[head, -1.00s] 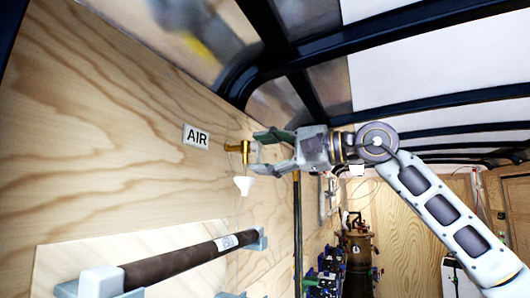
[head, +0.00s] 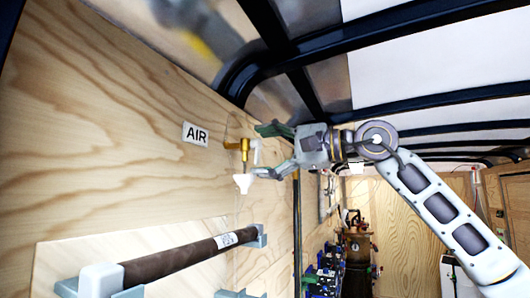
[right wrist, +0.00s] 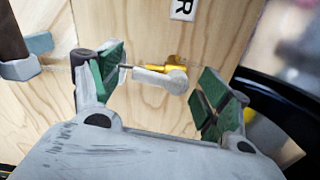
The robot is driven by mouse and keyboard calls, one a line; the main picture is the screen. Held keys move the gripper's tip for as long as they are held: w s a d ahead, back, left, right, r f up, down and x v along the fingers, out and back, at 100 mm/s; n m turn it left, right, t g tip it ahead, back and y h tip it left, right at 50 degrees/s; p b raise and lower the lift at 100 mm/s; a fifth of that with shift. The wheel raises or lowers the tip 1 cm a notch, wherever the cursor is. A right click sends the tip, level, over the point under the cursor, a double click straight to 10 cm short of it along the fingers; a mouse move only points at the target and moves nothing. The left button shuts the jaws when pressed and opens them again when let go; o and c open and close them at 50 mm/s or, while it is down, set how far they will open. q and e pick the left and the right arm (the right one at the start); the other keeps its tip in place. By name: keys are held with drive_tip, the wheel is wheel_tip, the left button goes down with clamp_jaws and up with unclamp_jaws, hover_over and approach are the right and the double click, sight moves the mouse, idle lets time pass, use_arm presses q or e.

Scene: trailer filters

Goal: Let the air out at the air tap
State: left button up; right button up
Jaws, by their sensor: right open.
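The brass air tap (head: 236,145) sticks out from the plywood wall beside the AIR label (head: 196,135). Its white lever (head: 256,151) stands roughly upright in the head view. A white funnel (head: 243,183) is below the tap's outlet. My right gripper (head: 264,152) is open around the lever's side of the tap, with one finger above and one below. In the right wrist view, the lever (right wrist: 160,78) lies between the spread green pads of the gripper (right wrist: 159,86), with a gap on the right. Contact with the left pad is unclear. My left gripper is out of view.
A dark brown cylinder (head: 170,262) sits in grey brackets on the wall, below the tap. A black post (head: 297,225) stands right of the tap. A brass-coloured vessel (head: 357,245) and blue equipment (head: 322,280) are farther back. Black ribs cross the ceiling.

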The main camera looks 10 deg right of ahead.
drive_tip(key=v, duration=1.2)
idle(0.9)
